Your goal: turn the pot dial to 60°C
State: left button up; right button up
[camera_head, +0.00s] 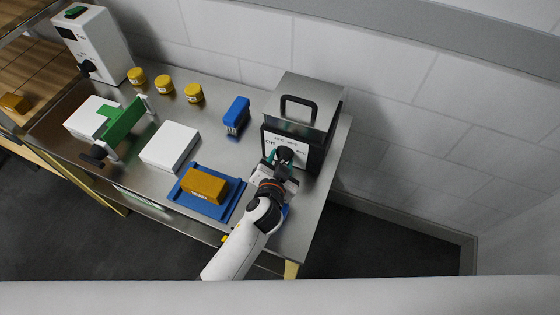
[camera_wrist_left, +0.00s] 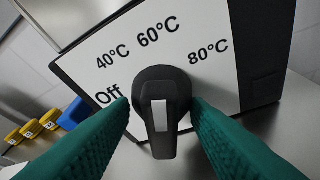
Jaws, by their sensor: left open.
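The pot (camera_head: 328,100) is a steel box with a black lid handle, at the right end of the steel table. Its white front panel reads Off, 40°C, 60°C and 80°C in the left wrist view. The black dial (camera_wrist_left: 162,88) sits below these labels, with a white mark on its protruding grip. My left gripper (camera_head: 282,166) is in front of the panel. Its teal fingers (camera_wrist_left: 165,125) are open, one on each side of the dial; I cannot tell whether they touch it. Which label the dial points at is unclear. My right gripper is not in view.
On the steel table (camera_head: 222,150) left of my arm are a blue tray (camera_head: 225,211) with an orange-brown block (camera_head: 204,185), a white box (camera_head: 170,147), a blue item (camera_head: 236,113), a green press (camera_head: 124,127) and yellow-lidded jars (camera_head: 164,85). A tiled wall stands behind.

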pick_arm(q)
jog(key=v, duration=1.2)
